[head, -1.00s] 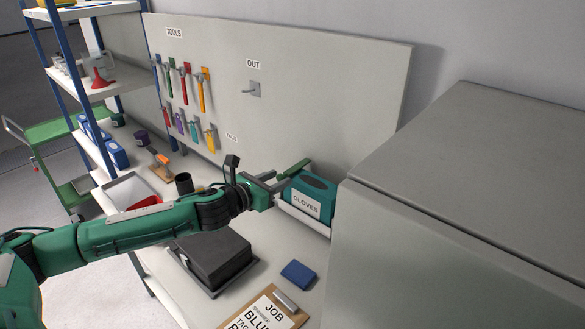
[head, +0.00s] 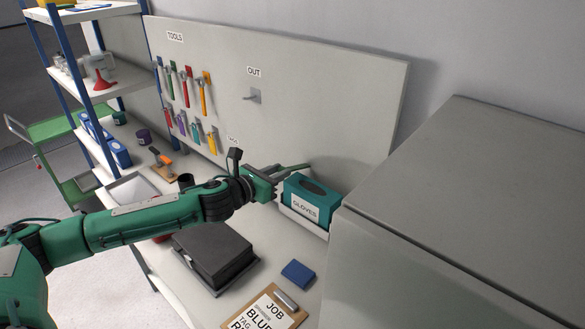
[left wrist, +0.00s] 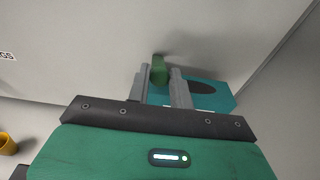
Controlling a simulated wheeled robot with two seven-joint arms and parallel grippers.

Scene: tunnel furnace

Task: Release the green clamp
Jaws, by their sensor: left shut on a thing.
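My left gripper (head: 277,173) is at the back of the bench, in front of the pale board and just above and left of the teal glove box (head: 312,200). It is shut on a slim green piece, which looks like the green clamp (head: 297,166). In the left wrist view the clamp (left wrist: 158,68) shows as a short green block between the grey fingertips (left wrist: 161,83), close to the board. Most of its shape is hidden by the fingers. My right gripper is not in view.
The board has an OUT hook (head: 255,96) and hanging tools (head: 185,88). A dark box (head: 213,248), a blue block (head: 298,273) and a clipboard (head: 262,308) lie on the bench. A large grey cabinet (head: 450,230) closes off the right side.

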